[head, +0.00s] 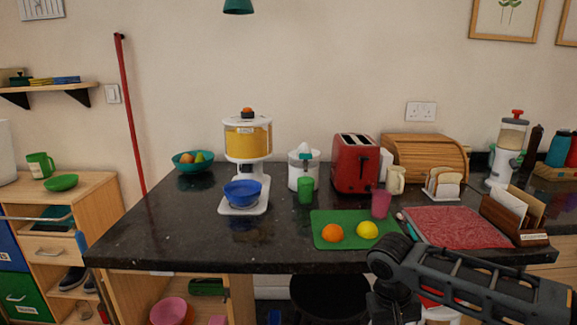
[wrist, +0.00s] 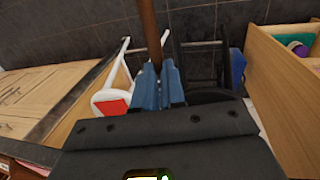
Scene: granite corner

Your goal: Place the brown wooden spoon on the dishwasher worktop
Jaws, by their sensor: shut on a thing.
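In the wrist view my gripper (wrist: 160,85) has its blue fingers shut on the brown wooden spoon (wrist: 150,30). Its brown shaft rises from between the fingers to the top edge of the view; the rest of the spoon is out of sight or hidden. In the head view my arm reaches in from the lower right, and neither the gripper nor the spoon can be made out. A dark granite worktop (head: 160,240) spans the middle of the head view. No dishwasher can be clearly told apart under it.
On the worktop stand a blue bowl (head: 243,193), a red toaster (head: 355,164), a green board (head: 330,217) with fruit and a red mat (head: 458,227). The front left of the worktop is bare. Below, the wrist view shows a white stool (wrist: 105,97) and wooden cabinets (wrist: 282,110).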

